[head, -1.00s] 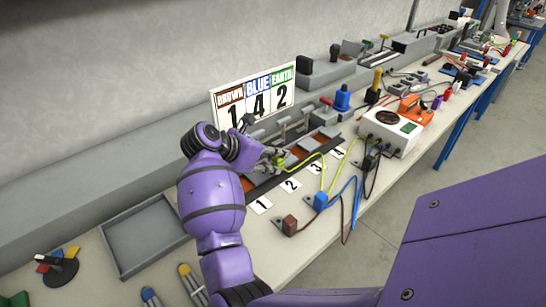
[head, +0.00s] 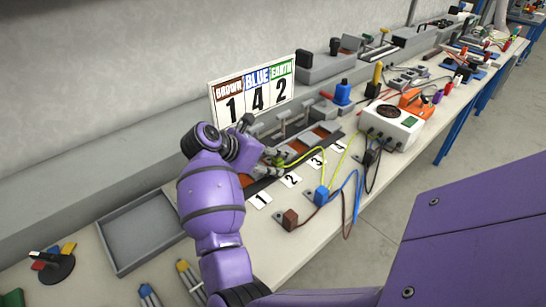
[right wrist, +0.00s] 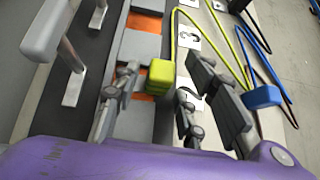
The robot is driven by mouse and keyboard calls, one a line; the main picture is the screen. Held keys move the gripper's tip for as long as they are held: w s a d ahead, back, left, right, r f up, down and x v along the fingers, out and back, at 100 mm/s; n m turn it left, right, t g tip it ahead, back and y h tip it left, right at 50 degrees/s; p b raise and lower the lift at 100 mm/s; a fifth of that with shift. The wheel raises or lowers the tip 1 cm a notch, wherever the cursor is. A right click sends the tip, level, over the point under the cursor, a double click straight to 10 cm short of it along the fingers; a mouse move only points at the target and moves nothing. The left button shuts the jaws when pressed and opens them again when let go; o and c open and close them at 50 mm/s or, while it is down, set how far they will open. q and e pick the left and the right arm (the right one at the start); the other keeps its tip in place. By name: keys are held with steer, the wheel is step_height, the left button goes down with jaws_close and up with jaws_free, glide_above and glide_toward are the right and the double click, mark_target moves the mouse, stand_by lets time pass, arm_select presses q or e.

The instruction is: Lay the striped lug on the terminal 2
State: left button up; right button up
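The striped lug (right wrist: 160,76) is a yellow-green block on a yellow cable. In the right wrist view it sits between the spread fingers of my right gripper (right wrist: 158,98), close to the left finger, with a gap to the right one. It lies over the grey and orange terminal strip; whether it rests there I cannot tell. In the head view my right gripper (head: 272,158) is at the strip near label 2 (head: 291,180) and largely hides the lug. Terminal 2 itself is mostly covered by the gripper. My left gripper is not in view.
A blue lug (head: 321,196) and a brown lug (head: 290,219) lie on the bench front. A sign (head: 254,92) reads brown 1, blue 4, earth 2. A white box (head: 391,125) stands right of the strip. An empty grey tray (head: 122,264) is at the left.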

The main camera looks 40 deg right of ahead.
steer(key=v, duration=1.2)
steer(key=shift+r, duration=0.2)
